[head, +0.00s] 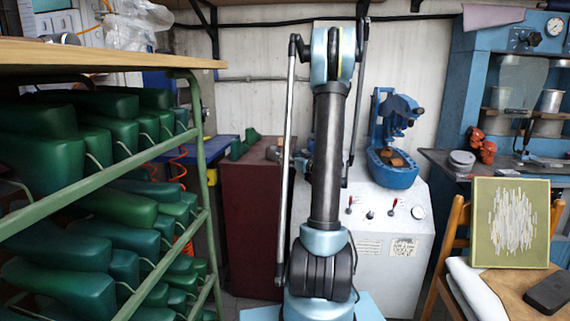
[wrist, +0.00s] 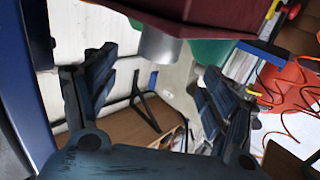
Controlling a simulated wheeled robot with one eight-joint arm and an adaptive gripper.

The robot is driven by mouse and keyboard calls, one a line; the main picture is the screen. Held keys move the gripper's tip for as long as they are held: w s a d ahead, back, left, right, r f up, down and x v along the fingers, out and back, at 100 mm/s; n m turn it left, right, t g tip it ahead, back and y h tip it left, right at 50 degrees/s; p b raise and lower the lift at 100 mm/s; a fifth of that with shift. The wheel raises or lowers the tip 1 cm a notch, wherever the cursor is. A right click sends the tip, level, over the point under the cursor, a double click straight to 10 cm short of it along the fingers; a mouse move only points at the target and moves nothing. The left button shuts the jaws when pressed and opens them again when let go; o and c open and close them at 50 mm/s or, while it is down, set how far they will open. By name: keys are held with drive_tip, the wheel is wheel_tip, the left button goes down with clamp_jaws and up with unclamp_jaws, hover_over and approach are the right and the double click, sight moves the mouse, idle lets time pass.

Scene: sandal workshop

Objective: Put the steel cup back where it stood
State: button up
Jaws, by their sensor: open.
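A plain grey steel cup (wrist: 158,46) shows in the wrist view. It stands against the edge of the dark red cabinet (wrist: 190,12), which appears upside down there. My gripper (wrist: 158,68) is open, with one finger to each side of the cup in the picture. Clear gaps show between the fingers and the cup, and nothing is held. In the head view the dark red cabinet (head: 256,215) stands behind my arm. A small grey shape (head: 273,152) on its top may be the cup; I cannot tell.
Green shoe lasts (head: 243,145) sit on the cabinet top. A green rack (head: 112,160) full of lasts stands at left. A blue press (head: 395,165) on a pale machine is right of my arm. Steel cups (head: 551,100) stand on the right shelf. A chair (head: 455,220) holds a green panel.

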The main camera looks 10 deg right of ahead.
drive_tip(key=s+a+f+g+h, duration=0.1)
drive_tip(key=s+a+g, duration=0.3)
drive_tip(key=s+a, duration=0.45)
drive_tip(key=s+a+f+g, duration=0.2)
drive_tip(key=s+a+g, duration=0.3)
drive_tip(key=s, duration=0.7)
drive_tip(key=s+d+f+m+g+h, duration=0.1)
drive_tip(key=s+d+f+h, duration=0.1)
drive_tip(key=s, duration=0.6)
drive_tip(key=s+d+f+m+g+h, duration=0.2)
drive_tip(key=s+d+f, duration=0.1)
drive_tip(key=s, duration=0.6)
drive_tip(key=s+d+f+m+g+h, duration=0.1)
drive_tip(key=s+d+f+m+h, duration=0.1)
drive_tip(key=s, duration=0.6)
wheel_tip(320, 180, down, 2)
drive_tip(key=shift+s+d+f+g+h, duration=0.1)
drive_tip(key=shift+s+d+g+h, duration=0.3)
drive_tip(key=shift+d+h, duration=0.2)
drive_tip(key=shift+w, duration=0.1)
